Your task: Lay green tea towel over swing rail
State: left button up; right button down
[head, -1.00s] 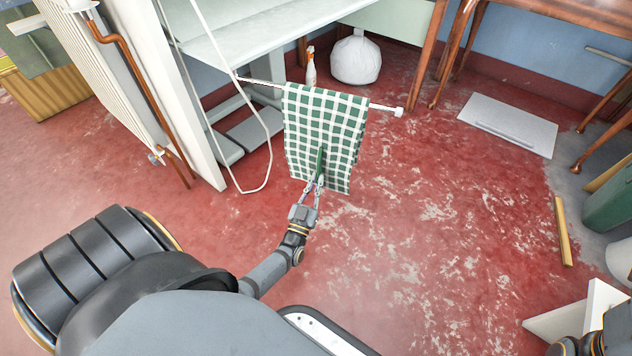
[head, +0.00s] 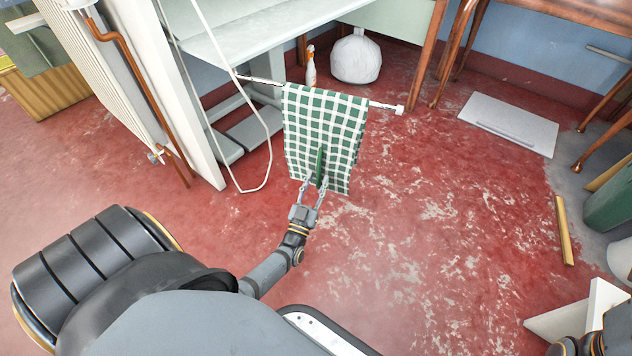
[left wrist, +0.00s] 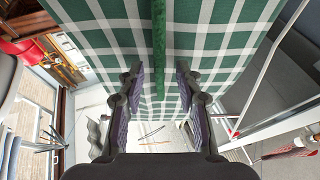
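The green and white checked tea towel (head: 325,130) hangs over the swing rail (head: 386,106), with the rail's ends showing on both sides of it. My left gripper (head: 313,187) is at the towel's lower front. Its fingers are spread on either side of a dark green fold that stands out from the cloth. In the left wrist view the towel (left wrist: 215,35) fills the top, and the fold runs down between the open fingers (left wrist: 160,85) without either visibly touching it. My right gripper is not seen; only part of my right arm shows at the bottom right corner.
A white ironer frame with a hanging cord (head: 270,150) stands left of the towel. A spray bottle (head: 311,68) and a white sack (head: 356,60) stand behind the rail. A grey board (head: 508,125) lies on the floor at right.

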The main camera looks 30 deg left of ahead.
aim_at(321, 147)
pick_arm(q)
notch_tip(321, 147, up, 10)
jog(key=shift+f, duration=0.1)
dwell(0.4)
jog(key=shift+r, duration=0.2)
